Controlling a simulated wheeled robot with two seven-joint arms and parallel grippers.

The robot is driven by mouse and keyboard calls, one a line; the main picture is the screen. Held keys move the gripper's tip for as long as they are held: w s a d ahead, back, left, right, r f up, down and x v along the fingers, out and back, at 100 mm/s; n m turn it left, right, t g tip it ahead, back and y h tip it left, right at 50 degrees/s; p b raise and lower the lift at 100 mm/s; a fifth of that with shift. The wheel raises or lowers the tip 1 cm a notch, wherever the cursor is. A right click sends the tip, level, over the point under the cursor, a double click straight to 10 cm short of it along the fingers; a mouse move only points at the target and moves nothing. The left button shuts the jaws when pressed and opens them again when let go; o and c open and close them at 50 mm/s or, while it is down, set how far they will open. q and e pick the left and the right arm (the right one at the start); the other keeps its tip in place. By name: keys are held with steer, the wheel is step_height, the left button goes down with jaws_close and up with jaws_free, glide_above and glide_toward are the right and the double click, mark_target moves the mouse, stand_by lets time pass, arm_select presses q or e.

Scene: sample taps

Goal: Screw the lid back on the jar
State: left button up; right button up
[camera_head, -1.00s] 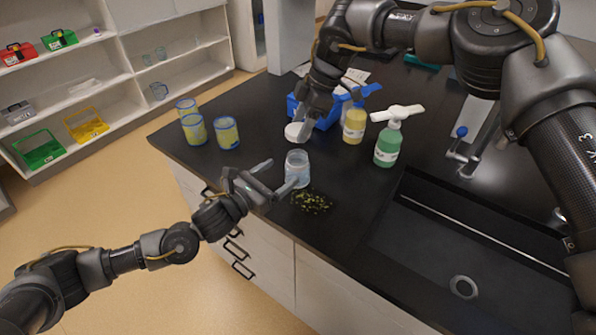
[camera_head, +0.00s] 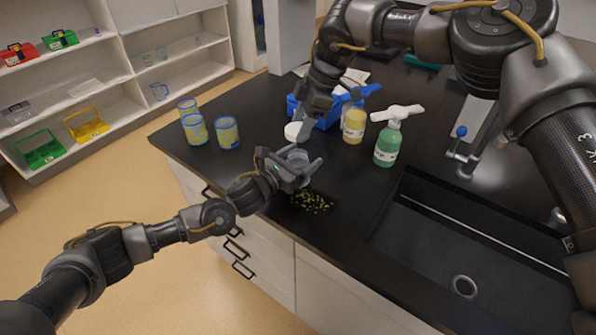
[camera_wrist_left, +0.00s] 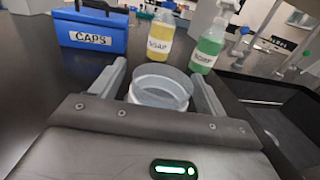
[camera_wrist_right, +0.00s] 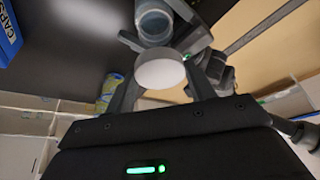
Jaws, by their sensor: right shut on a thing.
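The clear, pale blue jar (camera_head: 297,155) stands upright and lidless on the black counter; its open rim also shows in the left wrist view (camera_wrist_left: 160,86). My left gripper (camera_head: 291,163) is open, with one finger on each side of the jar. The white lid (camera_head: 296,132) is held by my right gripper (camera_head: 306,124), above and behind the jar in the head view. In the right wrist view the round lid (camera_wrist_right: 160,70) sits between the fingers, and the jar (camera_wrist_right: 154,22) shows beyond it.
A green soap bottle (camera_head: 388,145) and a yellow one (camera_head: 354,124) stand right of the jar. A blue CAPS box (camera_head: 325,115) is behind. Yellow-green bits (camera_head: 312,202) lie in front of the jar. Several blue-rimmed cups (camera_head: 227,132) stand left. A sink (camera_head: 440,250) is at right.

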arm_select(q)
steer(key=c, duration=1.4)
arm_select(e)
glide_above(298, 156)
steer(key=shift+w+d+f, duration=0.15)
steer(key=shift+d+f, duration=0.05)
steer(key=shift+f, duration=1.05)
steer(key=shift+w+d+f, duration=0.1)
steer(key=shift+d+f, duration=0.1)
steer(key=shift+f, duration=1)
steer(key=shift+f, duration=0.1)
steer(key=shift+f, duration=0.8)
steer(key=shift+f, duration=0.35)
arm_select(q)
steer(key=shift+s+d+r, duration=0.1)
steer(key=shift+s+r, duration=0.05)
steer(key=shift+r, duration=0.05)
arm_select(e)
steer(key=shift+s+d+f, duration=0.15)
steer(key=shift+s+f, duration=0.05)
steer(key=shift+f, duration=0.45)
steer(key=shift+c, duration=0.4)
steer(key=shift+r, duration=0.25)
steer(key=shift+r, duration=0.1)
arm_select(q)
steer(key=shift+w+a, duration=0.2)
steer(key=shift+w, duration=0.05)
arm_select(e)
steer(key=shift+w+r, duration=0.1)
steer(key=shift+r, duration=0.15)
